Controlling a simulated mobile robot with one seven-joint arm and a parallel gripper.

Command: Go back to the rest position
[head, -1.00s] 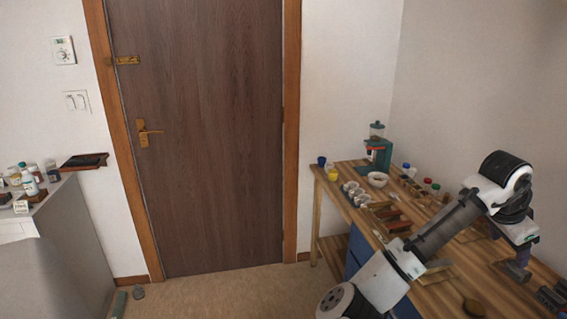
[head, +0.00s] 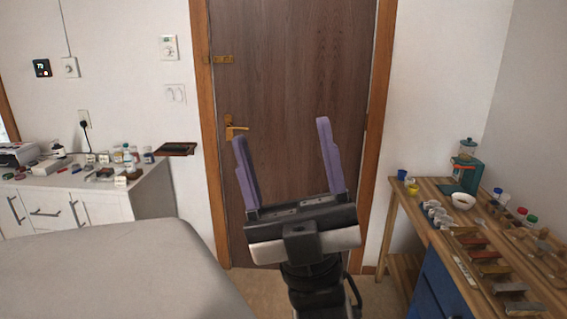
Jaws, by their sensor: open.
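My gripper (head: 283,135) is in the middle of the head view, in front of the brown door (head: 290,100). Its two purple fingers point upward and stand wide apart. Nothing is between them. The gripper is raised in free air, apart from both the workbench and the white cabinet. My arm below the wrist is mostly hidden behind the gripper or cut off by the lower edge.
A wooden workbench (head: 425,187) at the right bears a teal machine (head: 466,172), a white bowl (head: 463,201), cups and several blocks. At the left stand a white cabinet (head: 155,190) with small items and a large grey surface (head: 110,270). Floor shows between.

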